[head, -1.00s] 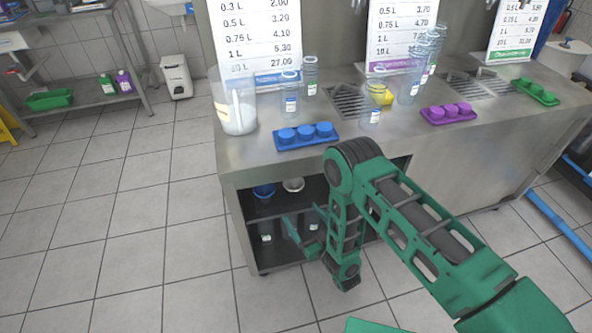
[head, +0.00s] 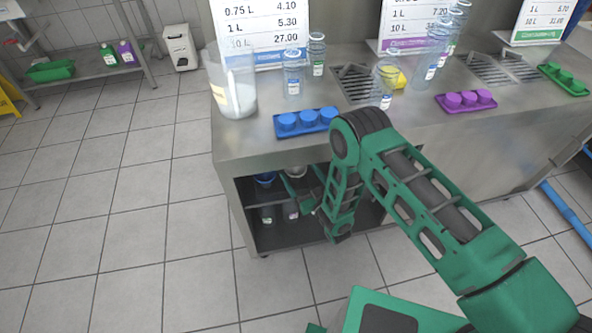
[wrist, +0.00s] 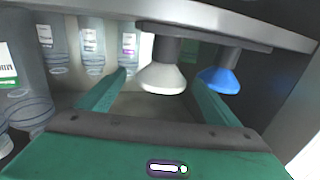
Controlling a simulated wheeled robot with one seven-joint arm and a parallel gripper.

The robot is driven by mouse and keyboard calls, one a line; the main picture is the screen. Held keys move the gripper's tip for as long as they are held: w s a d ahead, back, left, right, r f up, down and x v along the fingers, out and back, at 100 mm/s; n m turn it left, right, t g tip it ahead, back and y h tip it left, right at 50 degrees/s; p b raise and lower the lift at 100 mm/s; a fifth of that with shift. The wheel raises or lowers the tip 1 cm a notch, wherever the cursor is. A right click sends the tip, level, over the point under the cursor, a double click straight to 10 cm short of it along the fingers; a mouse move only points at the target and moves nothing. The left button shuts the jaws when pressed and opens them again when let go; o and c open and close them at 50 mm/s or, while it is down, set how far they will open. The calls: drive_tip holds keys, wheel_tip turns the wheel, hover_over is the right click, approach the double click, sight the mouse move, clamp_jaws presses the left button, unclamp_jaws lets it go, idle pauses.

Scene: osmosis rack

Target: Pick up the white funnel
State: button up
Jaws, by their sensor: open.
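The white funnel (wrist: 162,79) hangs wide end down from a dark rail under the shelf in the wrist view. In the head view it shows partly (head: 296,170) inside the open cabinet, with my gripper in front of and below it. My gripper (wrist: 158,80) is open and empty, its green fingers on either side of the white funnel's lower part in the picture. I cannot tell whether the funnel is between the fingertips or just beyond them. In the head view my gripper (head: 303,190) reaches into the cabinet opening.
A blue funnel (wrist: 220,79) hangs close right of the white one, near my right finger. Clear bottles (wrist: 92,45) stand at left and behind. The rail (wrist: 205,36) and shelf edge (wrist: 215,14) are just above. A steel cabinet wall (wrist: 296,105) closes the right side.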

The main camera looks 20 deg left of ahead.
sight(295, 171)
drive_tip(key=x, duration=0.4)
drive_tip(key=shift+a+r, duration=0.1)
drive_tip(key=shift+c, duration=0.3)
drive_tip(key=shift+s, duration=0.1)
drive_tip(key=c, duration=1)
drive_tip(key=shift+c, duration=0.2)
